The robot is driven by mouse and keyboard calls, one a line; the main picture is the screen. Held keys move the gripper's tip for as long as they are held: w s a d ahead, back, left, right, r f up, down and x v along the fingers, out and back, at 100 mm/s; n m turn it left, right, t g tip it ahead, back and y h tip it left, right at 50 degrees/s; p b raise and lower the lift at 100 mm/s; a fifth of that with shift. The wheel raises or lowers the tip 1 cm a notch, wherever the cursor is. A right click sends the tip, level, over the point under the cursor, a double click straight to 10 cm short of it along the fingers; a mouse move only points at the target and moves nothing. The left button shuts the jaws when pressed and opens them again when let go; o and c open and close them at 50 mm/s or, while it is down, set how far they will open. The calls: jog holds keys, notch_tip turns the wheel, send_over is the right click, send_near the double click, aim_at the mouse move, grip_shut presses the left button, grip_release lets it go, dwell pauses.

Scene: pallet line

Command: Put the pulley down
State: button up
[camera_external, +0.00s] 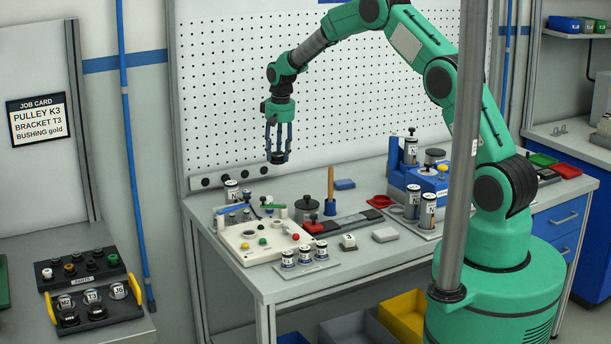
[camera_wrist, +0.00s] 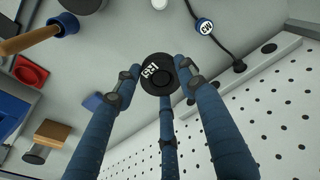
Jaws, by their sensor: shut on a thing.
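My gripper (camera_external: 277,140) hangs in front of the pegboard, above the back left of the workbench (camera_external: 375,262). Its fingers are shut on a small black pulley (camera_external: 277,157), held in the air clear of the bench. In the wrist view, the blue fingers of my gripper (camera_wrist: 158,80) close around the pulley (camera_wrist: 157,68), a dark disc with a round hub. White lettering on its face is hard to read at this angle.
A cream panel (camera_external: 251,250) with coloured knobs stands on the bench's left. Labelled cylinders (camera_external: 288,259) stand at its front. A wooden handle (camera_external: 330,184) rises mid-bench, with a blue fixture (camera_external: 425,180) to the right. A black parts tray (camera_external: 90,305) lies on the left table. A job card (camera_external: 38,118) reads PULLEY K3.

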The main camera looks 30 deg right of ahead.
jog(key=d+f, duration=0.3)
jog(key=f, duration=0.2)
jog(key=shift+d, duration=0.4)
jog(key=shift+w, duration=0.1)
jog(key=shift+f, duration=3.1)
jog(key=shift+f, duration=0.15)
jog(key=shift+f, duration=1.75)
jog(key=shift+b, duration=0.3)
